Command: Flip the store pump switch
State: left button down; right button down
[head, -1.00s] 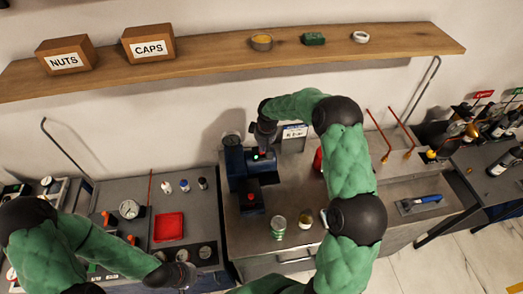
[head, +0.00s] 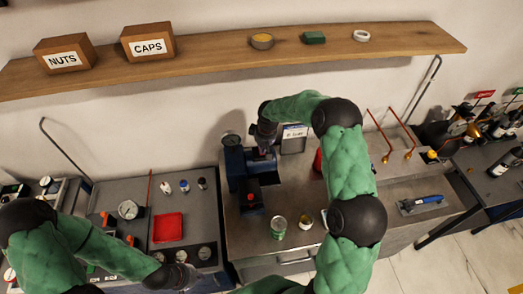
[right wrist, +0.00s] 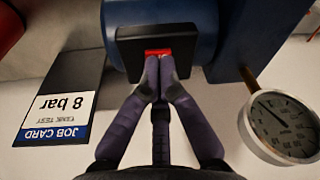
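In the right wrist view a red switch (right wrist: 158,52) sits in a black housing (right wrist: 128,42) on the blue body (right wrist: 185,15). My right gripper (right wrist: 159,66) is shut and empty. Its fingertips are at the switch's lower edge and partly cover it; they seem to touch it. In the head view the right gripper (head: 264,150) hides the switch. My left gripper (head: 184,277) is low at the left, away from the pump; its fingers are unclear.
A dial gauge (right wrist: 285,125) is right of the gripper, and a job card (right wrist: 58,105) reading "8 bar" stands left. A green can (head: 278,227) and a small jar (head: 305,220) stand at the bench front. A wooden shelf (head: 210,66) runs above. A red tray (head: 168,227) lies left.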

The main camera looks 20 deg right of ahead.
jog(key=shift+r, duration=0.1)
jog(key=shift+r+p, duration=1.65)
jog(key=shift+r, duration=1.85)
jog(key=shift+f, duration=0.1)
